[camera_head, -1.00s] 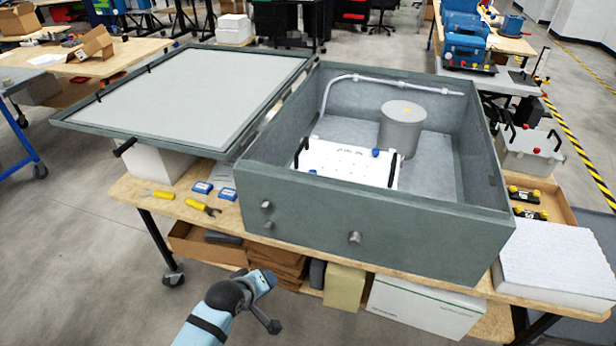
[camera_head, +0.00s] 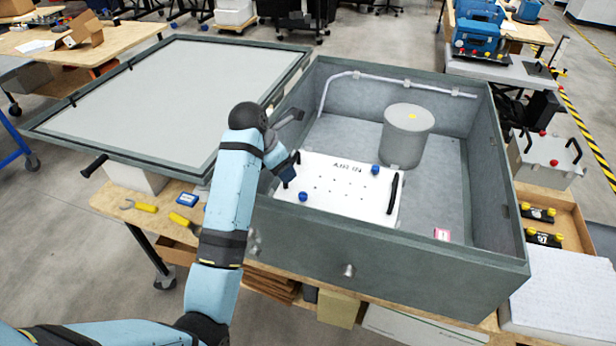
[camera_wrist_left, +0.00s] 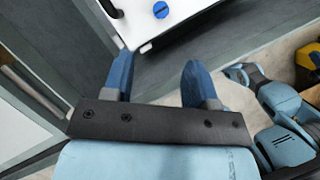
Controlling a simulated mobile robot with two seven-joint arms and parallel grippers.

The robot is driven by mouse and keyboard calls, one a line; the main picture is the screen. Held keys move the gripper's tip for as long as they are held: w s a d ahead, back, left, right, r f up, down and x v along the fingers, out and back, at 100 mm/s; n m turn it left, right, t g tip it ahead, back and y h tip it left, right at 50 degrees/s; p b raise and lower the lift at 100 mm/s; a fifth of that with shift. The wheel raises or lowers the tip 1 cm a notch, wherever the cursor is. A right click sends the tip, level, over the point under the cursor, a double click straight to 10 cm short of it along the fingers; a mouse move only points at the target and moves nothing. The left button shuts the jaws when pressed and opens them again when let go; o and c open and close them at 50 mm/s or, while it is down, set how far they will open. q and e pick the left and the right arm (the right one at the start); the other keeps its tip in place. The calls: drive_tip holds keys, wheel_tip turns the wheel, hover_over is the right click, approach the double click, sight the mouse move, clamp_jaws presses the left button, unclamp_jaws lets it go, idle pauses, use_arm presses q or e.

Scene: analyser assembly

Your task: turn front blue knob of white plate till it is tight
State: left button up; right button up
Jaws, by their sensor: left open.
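The white plate (camera_head: 340,190) lies inside the grey open box, near its front left corner. Its front blue knob (camera_head: 303,196) sits near the plate's front left edge, and a second blue knob (camera_head: 375,169) near the back right. My left gripper (camera_head: 288,171) is over the plate's left edge, a little behind and left of the front knob. In the left wrist view, its two blue fingers (camera_wrist_left: 160,68) are apart and empty, and a slotted blue knob (camera_wrist_left: 161,10) lies beyond the fingertips. My right gripper is not in the head view.
The grey box (camera_head: 420,255) has high walls around the plate. A grey cylinder (camera_head: 405,140) stands behind the plate. The box's lid (camera_head: 160,95) lies open at left. The plate's black handle (camera_head: 393,194) stands on its right. Yellow-handled tools (camera_head: 183,223) lie on the bench.

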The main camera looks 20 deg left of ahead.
use_arm(q)
approach(302, 195)
drive_tip(key=p+x, duration=0.1)
drive_tip(key=x, duration=0.7)
drive_tip(key=shift+w+d+f, duration=0.1)
drive_tip(key=shift+w+f, duration=0.05)
drive_tip(key=shift+f, duration=0.2)
drive_tip(key=shift+w+f+p, duration=0.1)
drive_tip(key=shift+f+p, duration=0.15)
drive_tip(key=shift+p, duration=0.05)
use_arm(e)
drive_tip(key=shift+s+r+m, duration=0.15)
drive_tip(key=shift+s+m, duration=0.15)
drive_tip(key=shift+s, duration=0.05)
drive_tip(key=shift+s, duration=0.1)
